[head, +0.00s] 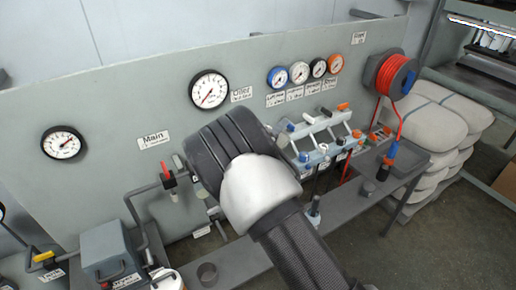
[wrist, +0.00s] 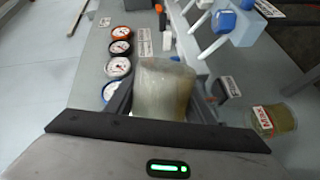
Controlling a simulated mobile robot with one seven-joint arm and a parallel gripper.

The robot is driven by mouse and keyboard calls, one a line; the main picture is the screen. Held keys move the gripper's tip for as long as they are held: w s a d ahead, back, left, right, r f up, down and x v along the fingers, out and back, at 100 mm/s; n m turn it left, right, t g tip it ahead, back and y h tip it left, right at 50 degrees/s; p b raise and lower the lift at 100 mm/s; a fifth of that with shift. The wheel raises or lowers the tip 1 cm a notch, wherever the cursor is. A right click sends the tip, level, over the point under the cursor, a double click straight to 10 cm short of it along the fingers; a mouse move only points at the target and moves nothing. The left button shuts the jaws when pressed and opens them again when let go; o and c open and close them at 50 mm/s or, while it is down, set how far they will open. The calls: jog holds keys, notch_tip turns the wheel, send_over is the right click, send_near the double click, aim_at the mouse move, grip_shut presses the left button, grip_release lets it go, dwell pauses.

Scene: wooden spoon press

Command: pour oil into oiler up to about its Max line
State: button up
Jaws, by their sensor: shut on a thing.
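My gripper (wrist: 162,108) is shut on a translucent, grey-yellow cup (wrist: 165,85), which fills the middle of the wrist view between the two dark fingers. The level of any oil inside the cup cannot be made out. A small clear, yellowish container with a red and white label (wrist: 273,119), apparently the oiler, stands at the right of the wrist view, apart from the held cup. Its label seems to read Max; its fill level is unclear. In the head view my arm hides the gripper fingers and the cup.
A grey panel (head: 120,95) carries several gauges, valves and labels. A narrow grey bench (head: 240,262) runs below it with a dark cup (head: 207,273) and a grey box (head: 108,250). A red hose reel (head: 396,74) and stacked sacks (head: 425,120) are at the right.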

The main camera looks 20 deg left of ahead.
jog(key=shift+a+r+n+p, duration=0.1)
jog(key=shift+r+n+p, duration=0.05)
jog(key=shift+n+p, duration=0.35)
dwell(0.9)
jog(key=m+b, duration=0.3)
jog(key=b, duration=0.1)
jog(key=m+b, duration=0.2)
jog(key=shift+d+f+m+y+b, duration=0.2)
jog(key=shift+f+m+y+b, duration=0.1)
jog(key=shift+f+b, duration=0.05)
jog(key=shift+t+b, duration=0.3)
jog(key=d+f+m+b, duration=0.4)
jog(key=f+m+b, duration=0.3)
jog(key=b, duration=1.2)
jog(key=s+m, duration=0.1)
jog(key=m, duration=0.1)
jog(key=shift+f+m+t+y+b, duration=0.3)
jog(key=shift+f+t+y+b, duration=0.1)
